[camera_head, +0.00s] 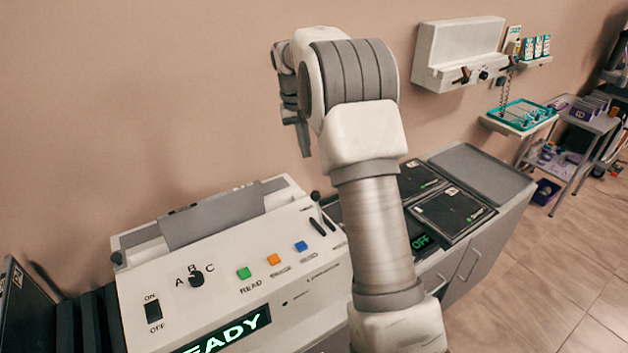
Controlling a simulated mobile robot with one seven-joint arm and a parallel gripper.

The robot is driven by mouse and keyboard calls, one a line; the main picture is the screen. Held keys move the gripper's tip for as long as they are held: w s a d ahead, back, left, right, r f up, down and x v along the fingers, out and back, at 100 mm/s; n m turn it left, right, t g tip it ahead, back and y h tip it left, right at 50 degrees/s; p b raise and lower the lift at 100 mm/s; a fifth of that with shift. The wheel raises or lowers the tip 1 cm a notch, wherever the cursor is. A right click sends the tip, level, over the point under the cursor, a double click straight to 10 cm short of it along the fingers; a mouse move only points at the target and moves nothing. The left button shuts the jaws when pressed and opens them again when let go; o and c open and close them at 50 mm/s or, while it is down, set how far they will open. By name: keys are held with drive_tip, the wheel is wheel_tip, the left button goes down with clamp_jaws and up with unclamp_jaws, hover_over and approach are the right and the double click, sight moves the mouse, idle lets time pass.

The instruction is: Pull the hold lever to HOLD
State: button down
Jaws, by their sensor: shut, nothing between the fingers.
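A white control console (140,285) stands at the lower left with a sloped top panel. Near the panel's right end are two short dark lever-like handles (323,225), lying at a slant. The small labels beside them are too small to read, so I cannot tell which part is the hold lever or its setting. My gripper (303,150) points down, shut and empty, above and behind the console's right end. It appears apart from the console, and my arm covers part of the area to the right.
The panel also bears an ON/OFF switch (153,310), an A-B-C knob (196,279), green (244,273), orange (274,259) and blue (301,246) buttons, and a display (230,333) ending in "EADY". A counter with dark plates (450,213) stands right. Floor is clear at lower right.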

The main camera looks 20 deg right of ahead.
sight(318, 209)
drive_tip(key=shift+w+d+f, duration=0.4)
drive_tip(key=shift+w+f, duration=0.2)
drive_tip(key=shift+f, duration=0.2)
drive_tip(key=f, duration=0.3)
drive_tip(key=d+f, duration=0.1)
drive_tip(key=f, duration=0.5)
drive_tip(key=shift+d+f, duration=0.25)
drive_tip(key=shift+f, duration=0.15)
drive_tip(key=shift+s+a+r+p, duration=0.2)
drive_tip(key=shift+s+r+p, duration=0.05)
drive_tip(key=shift+s, duration=0.35)
drive_tip(key=shift+s+a+r+p, duration=0.2)
drive_tip(key=shift+s+r+p, duration=0.05)
drive_tip(key=shift+s, duration=0.35)
drive_tip(key=shift+s+a, duration=0.2)
drive_tip(key=shift+s, duration=0.4)
drive_tip(key=shift+s+b, duration=0.1)
drive_tip(key=shift+b, duration=0.3)
drive_tip(key=shift+s+r+b, duration=0.15)
drive_tip(key=shift+s+b, duration=0.05)
drive_tip(key=shift+b, duration=0.15)
